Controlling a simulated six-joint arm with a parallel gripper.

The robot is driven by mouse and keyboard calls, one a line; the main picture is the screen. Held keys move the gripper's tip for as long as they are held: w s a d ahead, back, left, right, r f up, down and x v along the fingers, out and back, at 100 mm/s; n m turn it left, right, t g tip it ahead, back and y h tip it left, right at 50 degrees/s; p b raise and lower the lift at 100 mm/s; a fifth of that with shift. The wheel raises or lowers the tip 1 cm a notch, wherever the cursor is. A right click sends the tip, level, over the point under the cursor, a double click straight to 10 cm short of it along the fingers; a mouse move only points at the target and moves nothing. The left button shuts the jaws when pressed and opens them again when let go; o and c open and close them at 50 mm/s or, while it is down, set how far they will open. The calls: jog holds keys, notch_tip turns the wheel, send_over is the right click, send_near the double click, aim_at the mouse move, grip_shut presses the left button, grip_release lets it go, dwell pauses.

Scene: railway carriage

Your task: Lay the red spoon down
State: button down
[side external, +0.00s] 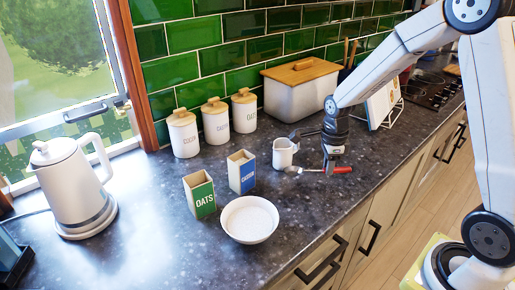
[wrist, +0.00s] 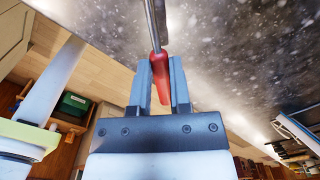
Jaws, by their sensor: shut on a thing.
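The red spoon (side external: 343,170) has a red handle and a metal end pointing left, towards the small white jug (side external: 283,153). My gripper (side external: 330,166) is shut on its handle, near the counter's front edge. In the wrist view the red handle (wrist: 158,66) sits between both fingers of my gripper (wrist: 160,72), and the metal shaft runs up out of the picture. The spoon looks roughly level and low over the dark counter (side external: 300,215). I cannot tell whether it touches the counter.
A white bowl (side external: 249,219), an oats box (side external: 199,194) and a blue box (side external: 241,172) stand to the left. Canisters (side external: 216,121) and a bread bin (side external: 301,88) stand along the back wall. A kettle (side external: 75,185) is at far left. The counter right of the bowl is clear.

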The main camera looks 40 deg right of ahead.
aim_at(324, 191)
jog(key=shift+f, duration=0.15)
dwell(0.3)
jog(key=shift+f, duration=3.1)
jog(key=shift+c, duration=2.4)
grip_release()
jog(key=shift+r, duration=3.9)
